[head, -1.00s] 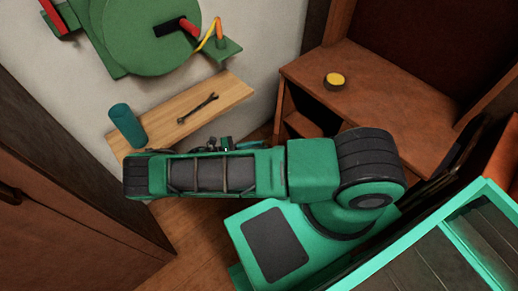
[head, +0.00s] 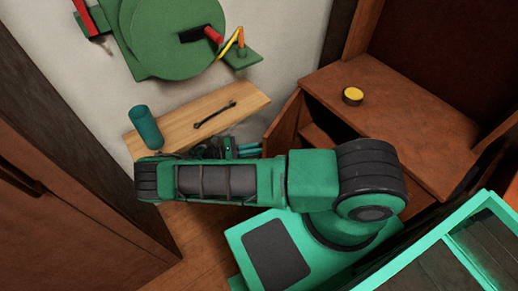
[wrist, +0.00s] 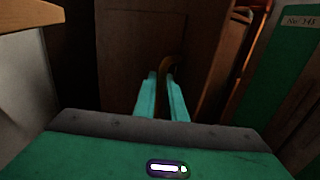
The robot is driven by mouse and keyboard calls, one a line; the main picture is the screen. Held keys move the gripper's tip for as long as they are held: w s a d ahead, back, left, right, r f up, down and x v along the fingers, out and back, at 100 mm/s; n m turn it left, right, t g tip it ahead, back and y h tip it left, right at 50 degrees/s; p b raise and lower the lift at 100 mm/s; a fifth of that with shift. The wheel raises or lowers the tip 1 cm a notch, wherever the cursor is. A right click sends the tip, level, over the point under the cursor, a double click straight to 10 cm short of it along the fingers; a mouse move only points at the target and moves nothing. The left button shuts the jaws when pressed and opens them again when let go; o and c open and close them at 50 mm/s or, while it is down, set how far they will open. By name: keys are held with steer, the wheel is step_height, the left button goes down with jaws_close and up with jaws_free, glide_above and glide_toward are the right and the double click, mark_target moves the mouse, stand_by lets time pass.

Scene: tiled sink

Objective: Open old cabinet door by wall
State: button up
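The old wooden cabinet (head: 400,120) stands at the right in the head view. Its door (head: 283,125) stands ajar at the cabinet's left side, with a dark gap between door and body. In the wrist view the brown door panel (wrist: 135,62) fills the upper middle, with a curved brass-coloured handle (wrist: 165,66) on it. My gripper (wrist: 161,76) has its two teal fingers close together around the handle and looks shut on it. In the head view my gripper (head: 248,150) is partly hidden behind my arm, beside the door.
A wooden shelf (head: 185,130) on the wall holds a teal cylinder (head: 145,127) and a wrench (head: 214,114). A green wheel-like device (head: 170,35) hangs above it. A yellow-topped round tin (head: 352,95) sits on the cabinet. A brown door (head: 70,225) stands at the left.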

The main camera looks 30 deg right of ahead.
steer(key=o, duration=0.4)
steer(key=shift+d+r, duration=0.15)
steer(key=shift+d, duration=0.15)
steer(key=shift+c, duration=0.2)
steer(key=shift+a, duration=0.1)
steer(key=shift+s+a, duration=0.1)
steer(key=shift+a, duration=0.15)
